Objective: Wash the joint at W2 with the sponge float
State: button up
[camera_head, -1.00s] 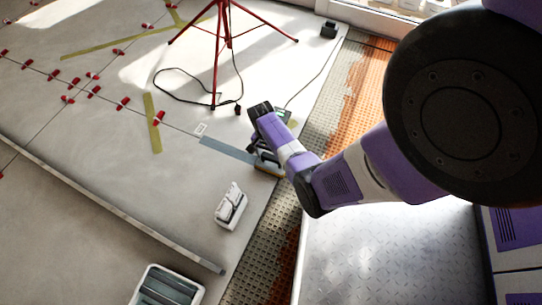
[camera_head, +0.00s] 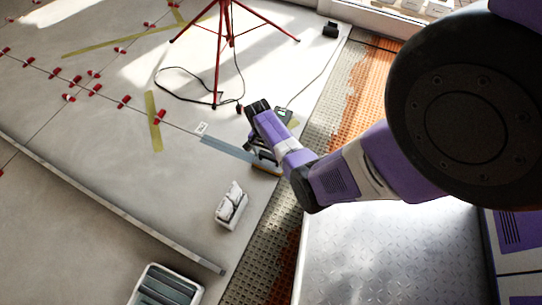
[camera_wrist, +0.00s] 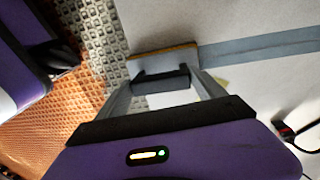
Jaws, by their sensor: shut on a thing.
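My gripper (camera_wrist: 164,92) is shut on the sponge float (camera_wrist: 163,59), gripping its dark handle. The float shows in the wrist view as a flat board with an orange-yellow edge; in the head view the float (camera_head: 266,170) is partly hidden by my arm. It lies at the right end of a blue-grey strip (camera_head: 228,150) along the joint, near the edge of the tiles. The strip also shows in the wrist view (camera_wrist: 262,46). I cannot tell whether the float's face touches the floor. A white label (camera_head: 201,128) sits beside the strip; its text is too small to read.
A red tripod (camera_head: 222,50) with a black cable stands behind. A white box with cloths (camera_head: 231,207) and a grey-white tub (camera_head: 148,277) stand in front. Red clips (camera_head: 124,102) line the joints. A long bar (camera_head: 120,210) lies on the tiles. Orange matting (camera_head: 362,95) runs along the right.

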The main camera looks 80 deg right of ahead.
aim_at(260, 152)
jog(key=shift+w+f, duration=0.1)
jog(key=shift+w, duration=0.85)
jog(key=shift+w+d+r+b, duration=0.1)
jog(key=shift+w+d+b, duration=0.15)
jog(key=shift+w, duration=0.25)
jog(key=shift+w+d+r+b, duration=0.15)
jog(key=shift+w+b, duration=0.1)
jog(key=shift+w, duration=0.2)
jog(key=shift+w+d+f+b, duration=0.15)
jog(key=shift+w+b, duration=0.1)
jog(key=shift+w, duration=0.15)
jog(key=shift+w+d+b, duration=0.1)
jog(key=shift+w+b, duration=0.1)
jog(key=shift+w, duration=0.2)
notch_tip(260, 152, up, 8)
jog(key=p, duration=0.8)
